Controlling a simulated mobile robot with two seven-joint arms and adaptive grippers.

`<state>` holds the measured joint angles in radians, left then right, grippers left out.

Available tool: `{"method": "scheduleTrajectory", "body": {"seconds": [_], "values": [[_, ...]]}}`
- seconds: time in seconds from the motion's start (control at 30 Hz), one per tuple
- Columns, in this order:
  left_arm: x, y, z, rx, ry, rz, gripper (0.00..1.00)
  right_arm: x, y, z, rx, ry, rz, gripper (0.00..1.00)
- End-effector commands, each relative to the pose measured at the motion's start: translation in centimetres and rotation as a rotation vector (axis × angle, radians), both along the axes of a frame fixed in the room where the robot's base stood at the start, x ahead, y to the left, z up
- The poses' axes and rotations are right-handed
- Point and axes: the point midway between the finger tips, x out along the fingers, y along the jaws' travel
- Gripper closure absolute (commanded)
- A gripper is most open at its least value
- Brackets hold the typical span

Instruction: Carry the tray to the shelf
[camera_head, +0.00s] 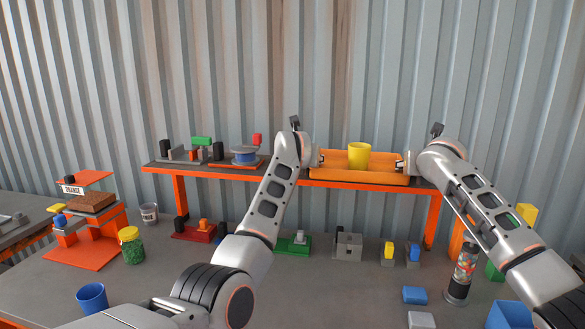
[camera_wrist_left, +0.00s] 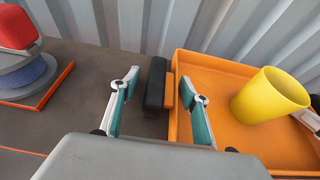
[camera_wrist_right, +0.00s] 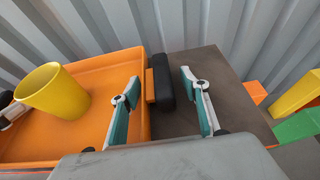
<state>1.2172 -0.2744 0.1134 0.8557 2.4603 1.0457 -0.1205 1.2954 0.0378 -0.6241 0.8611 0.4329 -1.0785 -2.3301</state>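The orange tray (camera_head: 335,159) appears to rest on the raised shelf (camera_head: 230,171), towards its right end. A yellow cup (camera_head: 359,155) stands upright in it. The tray has a black handle at each end: the left handle (camera_wrist_left: 155,84) and the right handle (camera_wrist_right: 163,78). My left gripper (camera_wrist_left: 158,79) is open, its fingers on either side of the left handle with gaps showing. My right gripper (camera_wrist_right: 160,76) is open, its fingers likewise on either side of the right handle. The wrists partly hide the tray's ends in the head view.
A blue spool (camera_head: 244,157) and blocks share the shelf's left part. Below on the bench (camera_head: 330,285) are block fixtures, a green jar (camera_head: 132,246), a blue cup (camera_head: 92,298), a clear cylinder (camera_head: 461,270) and a blue bin (camera_head: 511,315). A corrugated wall (camera_head: 350,70) stands close behind.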

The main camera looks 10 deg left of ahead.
Motion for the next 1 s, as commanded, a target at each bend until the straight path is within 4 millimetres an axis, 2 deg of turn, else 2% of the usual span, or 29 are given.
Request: {"method": "scheduleTrajectory", "body": {"seconds": [0.4, 0.43, 0.53, 1.0], "values": [[-0.03, -0.29, 0.10, -0.003, 0.000, -0.004, 0.54, -0.04, 0.29, 0.09, 0.003, -0.001, 0.004, 0.54], [-0.04, -0.30, 0.09, -0.003, 0.000, -0.004, 0.51, -0.04, 0.30, 0.09, 0.003, -0.001, 0.004, 0.54], [-0.03, -0.33, 0.10, -0.003, 0.000, -0.004, 0.26, -0.05, 0.32, 0.09, 0.003, -0.001, 0.004, 0.54], [-0.36, -0.43, 0.24, -0.003, -0.001, -0.005, 0.26, -0.05, 0.35, 0.08, 0.004, -0.001, 0.005, 0.54]]}}
